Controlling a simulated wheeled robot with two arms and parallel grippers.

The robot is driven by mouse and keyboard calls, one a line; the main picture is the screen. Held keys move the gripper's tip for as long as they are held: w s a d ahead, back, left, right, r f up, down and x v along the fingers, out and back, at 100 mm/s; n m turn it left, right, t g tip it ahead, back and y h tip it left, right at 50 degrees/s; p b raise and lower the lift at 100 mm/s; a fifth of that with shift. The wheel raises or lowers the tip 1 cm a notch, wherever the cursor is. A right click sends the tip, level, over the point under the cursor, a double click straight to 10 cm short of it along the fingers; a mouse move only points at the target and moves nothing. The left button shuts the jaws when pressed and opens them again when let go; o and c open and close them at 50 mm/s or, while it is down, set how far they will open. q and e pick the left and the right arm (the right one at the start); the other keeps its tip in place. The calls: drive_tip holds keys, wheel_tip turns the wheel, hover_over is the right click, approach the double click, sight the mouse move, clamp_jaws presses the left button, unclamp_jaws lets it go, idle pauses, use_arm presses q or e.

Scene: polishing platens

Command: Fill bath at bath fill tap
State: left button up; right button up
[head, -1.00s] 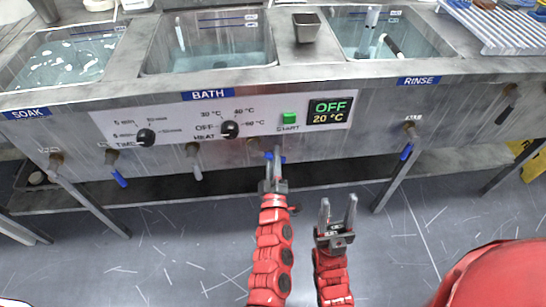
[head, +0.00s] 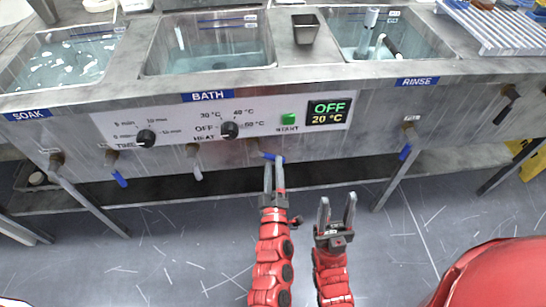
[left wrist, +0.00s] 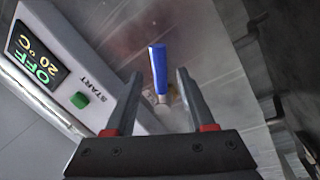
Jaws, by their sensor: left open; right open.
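The bath (head: 208,71) is the middle basin, with shallow-looking bluish water in it and a blue BATH label (head: 208,97) below. The blue-handled bath tap (head: 271,156) is on the panel front below START, its handle lying roughly sideways. It also shows in the left wrist view (left wrist: 158,68), between the open fingers in the picture; no contact is visible. My left gripper (head: 274,163) is open just below the tap, its tips close to the handle. My right gripper (head: 337,198) is open and empty, low in front of the counter.
The display (head: 328,113) reads OFF, 20 °C, beside the green START button (head: 288,118) and two black knobs. A pale-handled valve (head: 195,165) is left of the tap. Another blue tap (head: 406,151) hangs under RINSE. A shelf and counter legs are below.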

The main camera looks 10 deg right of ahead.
use_arm(q)
drive_tip(key=s+a+f+p, duration=0.1)
drive_tip(key=s+f+p, duration=0.1)
drive_tip(key=s, duration=1.1)
drive_tip(key=shift+s+a, duration=0.25)
drive_tip(key=shift+s, duration=0.05)
idle(6.4)
